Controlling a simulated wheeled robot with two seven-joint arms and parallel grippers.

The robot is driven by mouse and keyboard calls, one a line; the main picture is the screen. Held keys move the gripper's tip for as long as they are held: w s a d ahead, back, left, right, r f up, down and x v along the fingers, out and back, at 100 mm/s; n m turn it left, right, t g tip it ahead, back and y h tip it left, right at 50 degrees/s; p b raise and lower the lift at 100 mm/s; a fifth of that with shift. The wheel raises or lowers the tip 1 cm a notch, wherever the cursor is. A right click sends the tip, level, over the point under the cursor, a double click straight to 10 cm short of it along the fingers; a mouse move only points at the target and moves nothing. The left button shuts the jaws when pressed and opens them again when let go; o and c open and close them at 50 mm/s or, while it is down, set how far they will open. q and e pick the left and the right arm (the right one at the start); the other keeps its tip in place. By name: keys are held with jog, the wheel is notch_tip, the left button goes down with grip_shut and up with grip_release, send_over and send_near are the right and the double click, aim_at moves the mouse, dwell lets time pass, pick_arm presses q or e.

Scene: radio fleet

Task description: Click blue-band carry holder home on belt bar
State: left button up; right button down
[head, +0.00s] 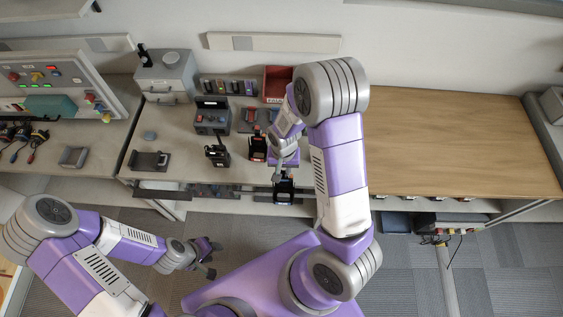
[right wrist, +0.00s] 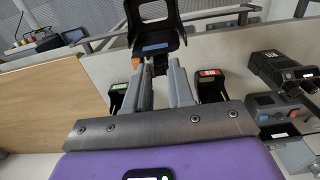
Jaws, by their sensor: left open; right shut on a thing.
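The blue-band carry holder (right wrist: 153,32) is a black open frame with a blue label, at the top middle of the right wrist view. In the head view the black holder (head: 284,187) shows over the counter's front edge. My right gripper (right wrist: 159,68) is shut on its lower end; in the head view this gripper (head: 284,163) is partly hidden by its arm. A grey bar (right wrist: 222,12), apparently the belt bar, passes behind the holder; whether they touch cannot be told. My left gripper (head: 212,259) is open and empty, low in front of the counter.
A red-band holder (right wrist: 209,85) and a green-band holder (right wrist: 118,96) stand either side of my right fingers. A black radio (head: 217,154) stands on the counter, left of my right gripper. The wooden tabletop (head: 460,145) at the right is clear.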

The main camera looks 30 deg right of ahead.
aim_at(283, 184)
jog(key=shift+s, duration=0.1)
jog(key=shift+f+b, duration=0.35)
notch_tip(283, 184, down, 5)
jog(key=b, duration=0.4)
jog(key=shift+f, duration=0.1)
jog(key=shift+f+b, duration=3)
jog(key=shift+f, duration=0.1)
dwell(1.5)
jog(key=c, duration=0.9)
grip_release()
